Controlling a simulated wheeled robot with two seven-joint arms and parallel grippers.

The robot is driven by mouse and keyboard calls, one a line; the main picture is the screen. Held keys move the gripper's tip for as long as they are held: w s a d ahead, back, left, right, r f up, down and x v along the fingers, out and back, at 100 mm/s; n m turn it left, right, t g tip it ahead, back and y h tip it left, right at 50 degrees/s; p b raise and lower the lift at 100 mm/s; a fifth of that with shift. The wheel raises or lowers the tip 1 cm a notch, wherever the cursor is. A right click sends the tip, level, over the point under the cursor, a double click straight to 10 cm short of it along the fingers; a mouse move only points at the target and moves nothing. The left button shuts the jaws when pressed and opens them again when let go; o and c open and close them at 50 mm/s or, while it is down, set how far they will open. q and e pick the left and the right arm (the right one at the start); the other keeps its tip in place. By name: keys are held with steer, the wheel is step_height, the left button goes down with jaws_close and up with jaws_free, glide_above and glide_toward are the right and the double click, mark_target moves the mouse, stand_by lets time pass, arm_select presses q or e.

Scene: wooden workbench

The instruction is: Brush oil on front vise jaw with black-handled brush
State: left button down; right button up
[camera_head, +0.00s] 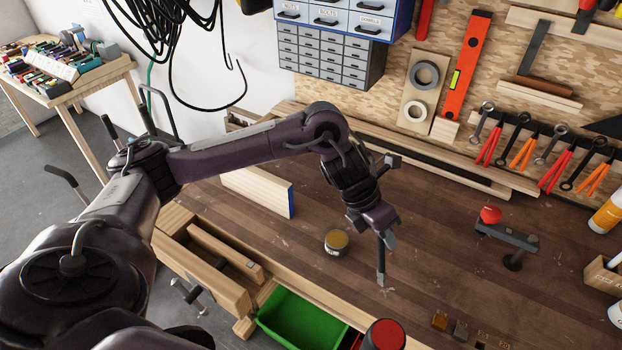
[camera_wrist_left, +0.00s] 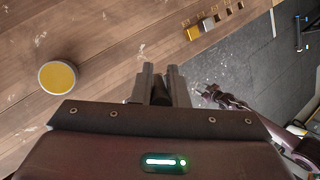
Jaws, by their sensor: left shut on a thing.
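My left gripper (camera_head: 383,243) is over the middle of the bench, pointing down. It is shut on a thin dark tool (camera_head: 381,268), which I take for the black-handled brush; its bristles are not clear. In the left wrist view the two grey fingers (camera_wrist_left: 161,75) stand close together with a dark handle (camera_wrist_left: 160,92) between them. A round open tin with yellow-brown contents (camera_head: 336,242) stands left of the gripper, also in the wrist view (camera_wrist_left: 58,77). The wooden front vise jaw (camera_head: 205,272) is at the bench's left front, well away from the tool. My right gripper (camera_wrist_left: 220,97) shows only partly in the wrist view.
A board with a blue end (camera_head: 262,191) lies on the bench behind the vise. A green bin (camera_head: 300,322) is at the front edge. A clamp with a red knob (camera_head: 505,235) is at right. The bench between tin and clamp is mostly clear.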

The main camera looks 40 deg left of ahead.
arm_select(q)
steer(key=w+a+r+n+t+y+p, duration=0.1)
steer(key=a+n+t+y+p, duration=0.15)
steer(key=a+n, duration=0.55)
steer(key=a+r+n+t+y+p, duration=0.1)
steer(key=a+n+t, duration=0.2)
steer(key=a+n, duration=0.55)
step_height(320, 180, down, 6)
steer(key=a+m+b, duration=0.2)
steer(key=m+b, duration=0.1)
steer(key=b, duration=0.2)
steer(key=shift+f, duration=0.2)
steer(key=shift+a+f+b, duration=0.1)
steer(key=shift+f+b, duration=0.35)
steer(key=shift+b, duration=0.05)
steer(key=shift+s+f, duration=0.1)
steer(key=shift+f, duration=0.05)
stand_by(1.0)
steer(key=shift+h, duration=0.25)
